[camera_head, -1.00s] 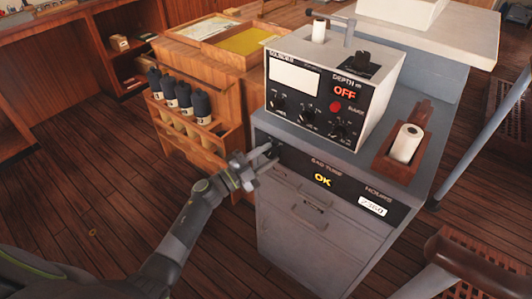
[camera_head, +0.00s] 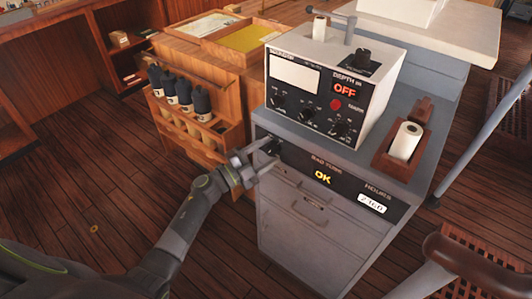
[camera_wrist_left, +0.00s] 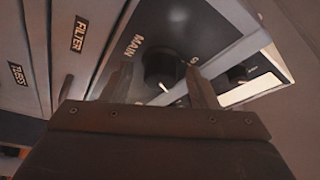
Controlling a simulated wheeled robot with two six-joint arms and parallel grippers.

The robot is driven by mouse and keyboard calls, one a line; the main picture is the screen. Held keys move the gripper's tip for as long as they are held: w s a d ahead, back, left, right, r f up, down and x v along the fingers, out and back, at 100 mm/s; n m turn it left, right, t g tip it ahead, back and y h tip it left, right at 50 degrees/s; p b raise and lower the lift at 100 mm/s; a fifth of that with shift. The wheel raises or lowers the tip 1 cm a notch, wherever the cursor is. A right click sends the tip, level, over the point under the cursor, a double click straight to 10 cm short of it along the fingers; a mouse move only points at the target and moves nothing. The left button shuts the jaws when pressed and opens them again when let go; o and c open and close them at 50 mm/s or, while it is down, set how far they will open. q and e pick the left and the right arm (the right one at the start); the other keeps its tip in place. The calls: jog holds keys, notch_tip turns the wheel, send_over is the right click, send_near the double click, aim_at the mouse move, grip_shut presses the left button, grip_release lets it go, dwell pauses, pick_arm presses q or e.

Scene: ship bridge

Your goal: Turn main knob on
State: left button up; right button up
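The main knob (camera_wrist_left: 160,68) is a round black knob on a dark panel, beside the word MAIN in the left wrist view. In the head view the knob (camera_head: 270,146) sits at the upper left of the grey cabinet's front strip, partly hidden by my gripper. My left gripper (camera_head: 256,163) is open at the knob. In the wrist view its two fingers (camera_wrist_left: 160,72) stand apart with the knob showing between them; I cannot tell whether they touch it. The display box (camera_head: 325,85) on top reads OFF in red. My right gripper is not in view.
The grey cabinet (camera_head: 300,245) has drawers labelled FILTER and TUBES in the wrist view. A wooden bottle rack (camera_head: 190,130) stands close to the left of my gripper. A paper roll (camera_head: 406,142) sits in a holder on top. The floor at left is clear.

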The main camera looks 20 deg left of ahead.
pick_arm(q)
jog(key=b+v, duration=0.4)
jog(key=v, duration=1.3)
jog(key=shift+s, duration=0.15)
jog(key=shift+a+f, duration=0.1)
jog(key=a+f+n+t+y, duration=0.1)
jog(key=a+f+n+y, duration=0.3)
jog(key=f, duration=0.3)
jog(key=a+f+n+y, duration=0.2)
jog(key=f+n+y, duration=0.25)
jog(key=f, duration=0.25)
jog(key=s+a+f+n+g+y, duration=0.25)
jog(key=s+f, duration=0.25)
jog(key=f, duration=0.3)
jog(key=s+a+f+n+g+y, duration=0.1)
jog(key=s+f+n+g+y, duration=0.2)
jog(key=f, duration=0.6)
jog(key=s+d+f+n+g, duration=0.2)
jog(key=s+f, duration=0.4)
jog(key=s, duration=0.4)
jog(key=s+d+f+n+g, duration=0.2)
jog(key=s+f, duration=0.4)
jog(key=s, duration=0.4)
jog(key=s+d+f+n+g, duration=0.3)
jog(key=s+f+g, duration=0.2)
jog(key=s, duration=0.5)
jog(key=shift+s+d+f+g, duration=0.35)
jog(key=shift+s+d+f, duration=0.05)
